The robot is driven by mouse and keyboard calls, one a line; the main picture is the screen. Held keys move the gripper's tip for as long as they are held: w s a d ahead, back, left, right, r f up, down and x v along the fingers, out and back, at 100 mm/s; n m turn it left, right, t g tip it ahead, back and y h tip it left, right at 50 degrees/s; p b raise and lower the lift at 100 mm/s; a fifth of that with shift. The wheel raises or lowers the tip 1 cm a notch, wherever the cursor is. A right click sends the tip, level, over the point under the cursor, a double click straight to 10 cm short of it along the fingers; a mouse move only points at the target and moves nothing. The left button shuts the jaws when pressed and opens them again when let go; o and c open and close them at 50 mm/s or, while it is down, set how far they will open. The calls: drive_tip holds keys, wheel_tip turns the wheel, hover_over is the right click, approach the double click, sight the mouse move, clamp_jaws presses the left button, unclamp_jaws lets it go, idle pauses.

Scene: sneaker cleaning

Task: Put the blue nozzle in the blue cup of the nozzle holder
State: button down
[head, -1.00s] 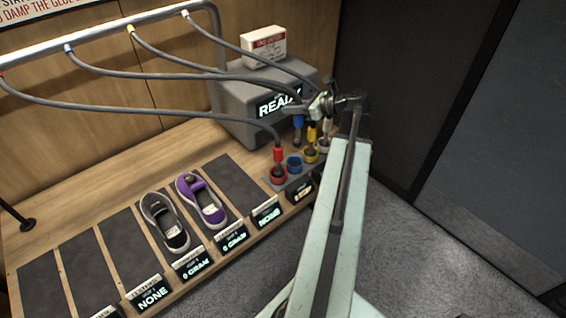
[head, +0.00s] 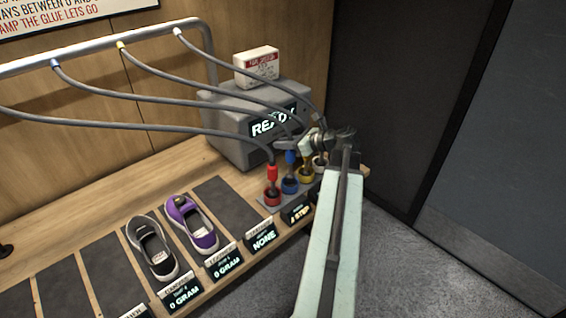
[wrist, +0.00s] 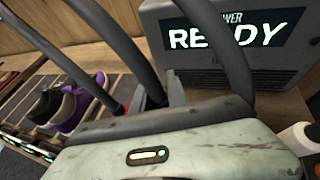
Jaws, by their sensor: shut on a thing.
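The blue nozzle (head: 291,158) hangs upright from its grey hose in the head view, directly over the blue cup (head: 290,187) of the nozzle holder (head: 268,206). Its lower end is at the cup's mouth; I cannot tell how deep it sits. My gripper (head: 289,146) is shut on the blue nozzle near its top. In the wrist view my gripper (wrist: 172,92) shows beside dark hoses, and the blue nozzle is hidden there.
The red nozzle (head: 272,174) stands in the red cup (head: 271,197) to the left. The yellow nozzle (head: 306,160) is close on the right. A grey machine reading READY (head: 228,135) stands behind. Hoses cross above. A purple shoe (head: 190,222) and a dark shoe (head: 150,247) lie left.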

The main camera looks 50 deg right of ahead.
wheel_tip(320, 180, down, 4)
drive_tip(key=b, duration=0.4)
drive_tip(key=shift+r, duration=0.1)
drive_tip(key=c, duration=1.3)
unclamp_jaws()
drive_tip(key=shift+r, duration=0.15)
drive_tip(key=p+v, duration=0.5)
drive_tip(key=v, duration=0.7)
